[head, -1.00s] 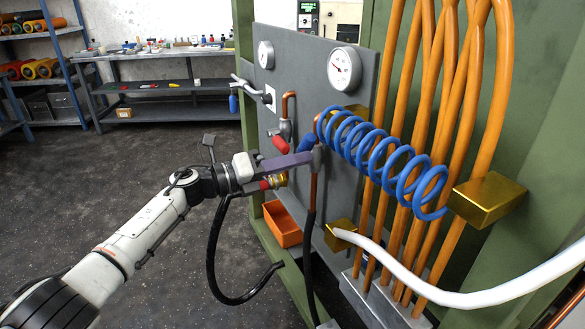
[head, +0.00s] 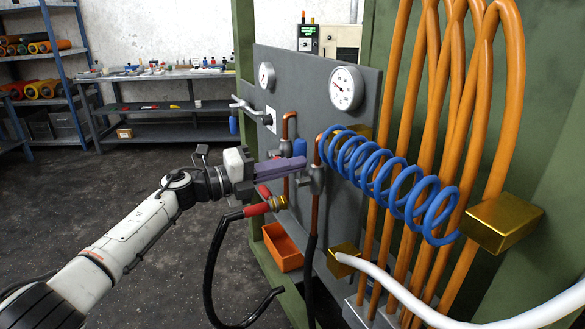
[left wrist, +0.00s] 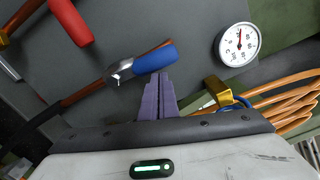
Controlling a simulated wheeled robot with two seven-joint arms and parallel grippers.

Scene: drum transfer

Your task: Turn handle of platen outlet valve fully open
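A valve with a blue handle (head: 300,148) sits on a copper pipe on the grey panel; the handle stands roughly upright in the head view. In the left wrist view the blue handle (left wrist: 155,57) lies just beyond my fingertips. My left gripper (head: 299,164) has its purple fingers close together, beside the handle with nothing visible between them. In the left wrist view the gripper (left wrist: 158,76) reaches the handle's lower edge; I cannot tell whether it touches. The fingers hide part of the valve. My right gripper is out of view.
A red handle (left wrist: 70,20) is close by on the left. A blue coiled hose (head: 400,185) and orange hoses (head: 435,130) crowd the right. Gauges (head: 346,88) are on the panel above. A black hose (head: 212,270) hangs below my arm, near an orange bin (head: 284,247).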

